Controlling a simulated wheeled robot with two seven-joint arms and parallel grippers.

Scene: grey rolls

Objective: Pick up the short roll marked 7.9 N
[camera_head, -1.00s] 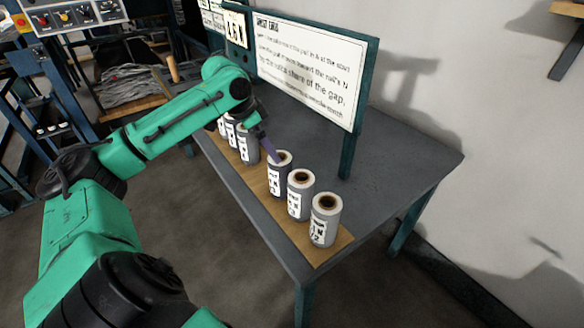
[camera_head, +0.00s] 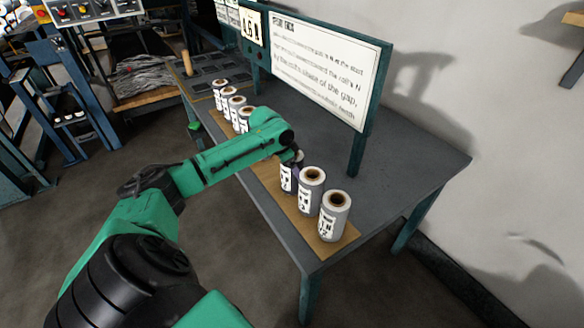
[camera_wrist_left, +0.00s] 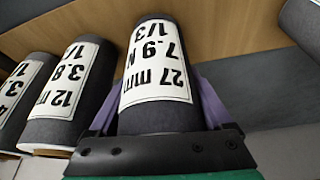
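The roll marked 27 mm, 7.9 N, 1/3 (camera_wrist_left: 158,65) is grey with a white label, upside down in the left wrist view. It lies between the two purple fingers of my left gripper (camera_wrist_left: 160,95), which are spread along its two sides; contact is hard to judge. In the head view this roll (camera_head: 287,182) stands on the wooden board, third from the near end, partly behind my arm. My left gripper (camera_head: 295,162) is at its top, mostly hidden by the wrist. My right gripper is not in view.
Two rolls (camera_head: 312,190) (camera_head: 334,215) stand close by on the near end of the board (camera_head: 290,215). Several more (camera_head: 228,100) stand toward the far end. A sign panel (camera_head: 325,70) rises behind the row. The tabletop (camera_head: 410,165) to the right is clear.

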